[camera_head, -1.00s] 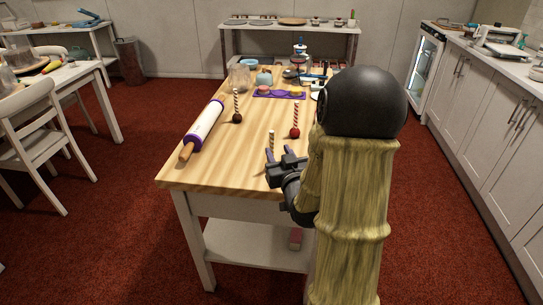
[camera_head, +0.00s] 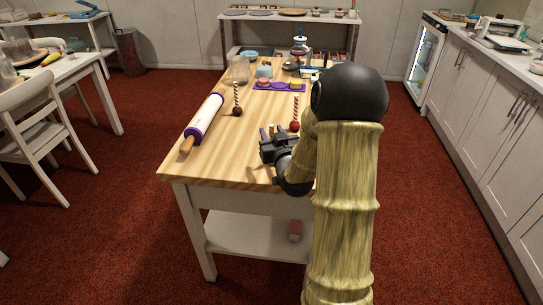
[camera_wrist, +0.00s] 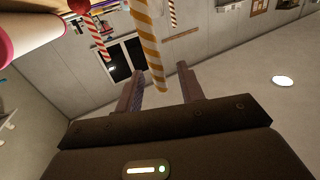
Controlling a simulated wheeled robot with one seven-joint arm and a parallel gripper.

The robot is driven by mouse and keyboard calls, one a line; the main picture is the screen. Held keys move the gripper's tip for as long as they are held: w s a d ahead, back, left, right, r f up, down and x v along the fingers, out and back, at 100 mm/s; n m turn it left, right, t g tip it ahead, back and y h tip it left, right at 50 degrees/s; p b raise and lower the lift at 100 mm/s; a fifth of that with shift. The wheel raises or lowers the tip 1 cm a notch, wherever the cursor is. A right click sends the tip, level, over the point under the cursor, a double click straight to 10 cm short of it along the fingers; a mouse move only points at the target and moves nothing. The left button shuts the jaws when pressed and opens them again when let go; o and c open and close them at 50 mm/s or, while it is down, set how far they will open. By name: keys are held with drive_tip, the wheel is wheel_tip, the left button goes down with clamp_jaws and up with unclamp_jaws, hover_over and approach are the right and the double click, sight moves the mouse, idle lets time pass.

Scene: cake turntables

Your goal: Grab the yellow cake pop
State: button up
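The yellow cake pop's yellow-and-white striped stick (camera_wrist: 148,42) enters the wrist view from the top edge. Its free end lies in line with the gap between my fingers; I cannot tell whether it is inside the gap or just beyond it. The pop's ball is out of the wrist view. My gripper (camera_wrist: 161,84) is open, with fingers apart on either side of the stick's end. In the head view my gripper (camera_head: 268,145) is over the table's near right part and hides most of the cake pop. Only a short bit of stick (camera_head: 271,130) seems to show.
On the wooden table (camera_head: 225,160), a red cake pop (camera_head: 294,126) stands just beyond my gripper and a dark brown one (camera_head: 237,111) farther left. A rolling pin (camera_head: 205,118) lies at the left edge. A purple tray (camera_head: 265,87) is farther back.

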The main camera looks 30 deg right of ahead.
drive_tip(key=w, duration=0.3)
drive_tip(key=shift+w+d, duration=0.15)
drive_tip(key=shift+d, duration=0.2)
clamp_jaws()
